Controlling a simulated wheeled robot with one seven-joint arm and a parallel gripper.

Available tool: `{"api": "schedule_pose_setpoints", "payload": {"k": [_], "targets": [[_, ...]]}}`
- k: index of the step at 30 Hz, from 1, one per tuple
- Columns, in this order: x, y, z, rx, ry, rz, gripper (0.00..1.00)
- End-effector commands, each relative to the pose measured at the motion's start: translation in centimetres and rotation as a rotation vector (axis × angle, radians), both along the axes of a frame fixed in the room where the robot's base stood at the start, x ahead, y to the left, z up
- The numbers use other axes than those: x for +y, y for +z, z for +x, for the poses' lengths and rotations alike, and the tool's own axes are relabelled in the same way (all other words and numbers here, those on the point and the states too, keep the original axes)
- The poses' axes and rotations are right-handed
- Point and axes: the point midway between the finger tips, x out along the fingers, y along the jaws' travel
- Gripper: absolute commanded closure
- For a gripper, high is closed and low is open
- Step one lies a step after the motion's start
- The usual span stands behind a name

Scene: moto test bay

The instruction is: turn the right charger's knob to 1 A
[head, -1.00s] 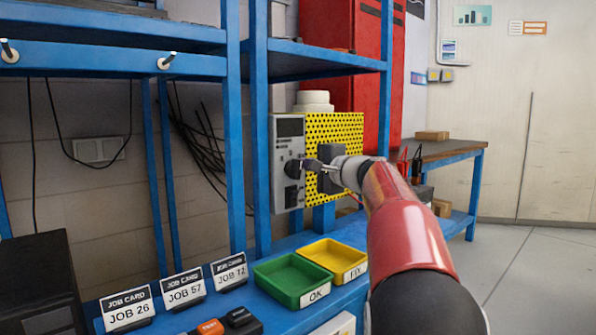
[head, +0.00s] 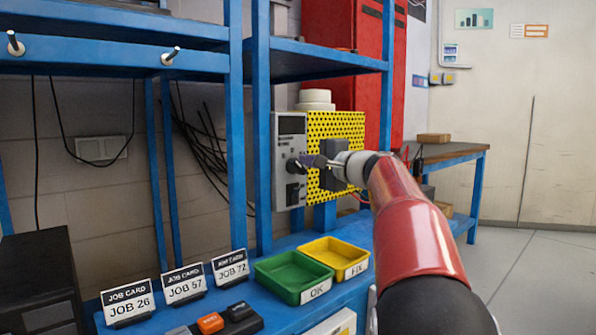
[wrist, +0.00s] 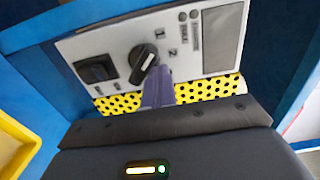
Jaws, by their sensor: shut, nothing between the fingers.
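The charger (head: 289,130) is a grey upright box with a dark display at the top, mounted by a yellow perforated panel. Its round black knob (head: 294,166) shows in the middle of the face.
A black switch (wrist: 97,70) sits beside the knob on the charger's face. A blue shelf post (head: 261,130) stands just left of the charger. Green (head: 268,278) and yellow (head: 318,251) trays lie on the blue bench below. Job cards (head: 184,284) stand left.

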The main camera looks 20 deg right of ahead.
Motion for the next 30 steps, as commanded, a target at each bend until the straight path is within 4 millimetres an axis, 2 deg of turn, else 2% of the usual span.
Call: {"api": "schedule_pose_setpoints", "payload": {"k": [1, 18, 30], "targets": [[-0.5, -1.5, -0.4, 0.016, -0.003, 0.004, 1.0], [-2.4, -0.6, -5.5, 0.007, -0.009, 0.005, 1.0], [-2.5, -0.4, -5.8, 0.006, -0.009, 0.004, 1.0]]}}
